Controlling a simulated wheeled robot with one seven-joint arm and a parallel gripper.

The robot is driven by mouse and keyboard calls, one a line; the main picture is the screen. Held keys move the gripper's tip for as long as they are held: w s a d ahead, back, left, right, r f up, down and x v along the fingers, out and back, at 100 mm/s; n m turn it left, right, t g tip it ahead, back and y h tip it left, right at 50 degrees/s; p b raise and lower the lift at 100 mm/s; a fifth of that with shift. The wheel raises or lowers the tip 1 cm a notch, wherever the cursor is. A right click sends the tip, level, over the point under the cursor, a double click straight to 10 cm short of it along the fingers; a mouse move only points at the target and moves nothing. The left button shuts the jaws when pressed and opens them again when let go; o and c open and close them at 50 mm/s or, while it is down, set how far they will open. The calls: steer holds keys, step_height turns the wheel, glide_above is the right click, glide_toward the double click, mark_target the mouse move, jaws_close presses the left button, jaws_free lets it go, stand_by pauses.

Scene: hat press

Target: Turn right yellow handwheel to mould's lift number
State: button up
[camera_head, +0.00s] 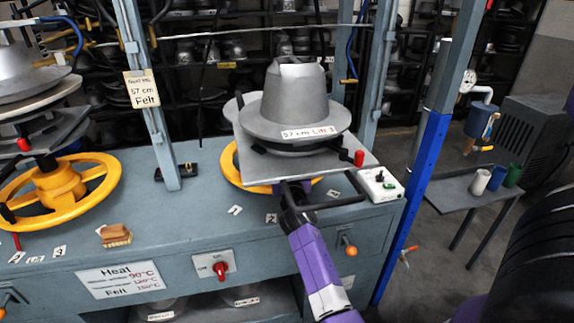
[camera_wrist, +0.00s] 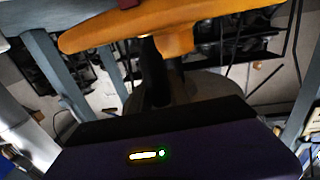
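The right yellow handwheel (camera_head: 229,165) lies under the plate of the right press. Only parts of its rim show at the left and front. In the wrist view its orange-yellow rim (camera_wrist: 210,20) crosses the top, close to the camera. The grey hat-shaped mould (camera_head: 289,95) stands upright on the plate. Its label (camera_head: 311,131) reads "57 cm" and a lift number that looks like 3. My gripper (camera_head: 290,195) is at the wheel's front edge, below the plate. Dark parts show below the rim in the wrist view, but the fingertips and any contact are unclear.
Number cards lie along the bench edge, including one reading 2 (camera_head: 271,218). The left yellow handwheel (camera_head: 58,190) is at the far left. A white control box (camera_head: 380,184) sits right of my gripper. Blue-grey posts (camera_head: 150,95) flank the press. A brush (camera_head: 115,235) lies on the bench.

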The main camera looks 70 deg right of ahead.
steer(key=o, duration=0.4)
steer(key=shift+d, duration=0.15)
steer(key=shift+a+f, duration=0.1)
steer(key=shift+a, duration=0.25)
steer(key=b+v, duration=0.2)
steer(key=v, duration=0.5)
steer(key=shift+s, duration=0.2)
